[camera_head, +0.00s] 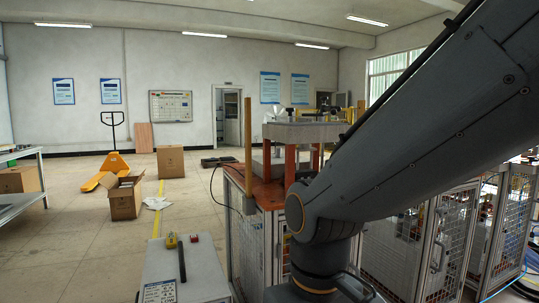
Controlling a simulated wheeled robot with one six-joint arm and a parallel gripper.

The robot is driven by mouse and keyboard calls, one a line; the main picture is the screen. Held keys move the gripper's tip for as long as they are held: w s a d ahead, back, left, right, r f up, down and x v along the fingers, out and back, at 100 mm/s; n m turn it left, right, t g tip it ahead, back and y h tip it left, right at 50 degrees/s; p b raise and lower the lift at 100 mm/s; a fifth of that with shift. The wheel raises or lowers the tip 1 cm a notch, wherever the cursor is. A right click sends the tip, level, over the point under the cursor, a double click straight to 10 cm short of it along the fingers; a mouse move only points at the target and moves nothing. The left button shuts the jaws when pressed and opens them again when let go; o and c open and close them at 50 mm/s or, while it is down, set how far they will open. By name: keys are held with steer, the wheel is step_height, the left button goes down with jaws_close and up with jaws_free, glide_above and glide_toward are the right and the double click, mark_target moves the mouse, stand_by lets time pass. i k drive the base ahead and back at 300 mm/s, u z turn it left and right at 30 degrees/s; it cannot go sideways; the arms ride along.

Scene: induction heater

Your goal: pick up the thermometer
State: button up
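A small yellow object (171,241) sits at the back of the top of a light grey cabinet at the bottom of the head view. It may be the thermometer, but it is too small to tell. A small red object (194,238) sits to its right. A thin dark rod (182,263) shows on or in front of the cabinet top. My arm crosses the right side of the picture from the lower middle to the upper right. My gripper is out of the picture, so its state and its distance from these objects are hidden.
The light grey cabinet (205,277) stands beside a caged machine (252,245) with an orange-brown top. Mesh fencing (395,255) runs behind my arm. An open cardboard box (126,203) and a yellow pallet jack (108,172) stand on the left floor. A workbench (30,170) is at far left.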

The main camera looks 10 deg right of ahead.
mark_target(171, 241)
steer(key=u, duration=0.65)
steer(key=i, duration=0.55)
steer(key=u, duration=0.75)
steer(key=i, duration=1.35)
steer(key=z, duration=0.9)
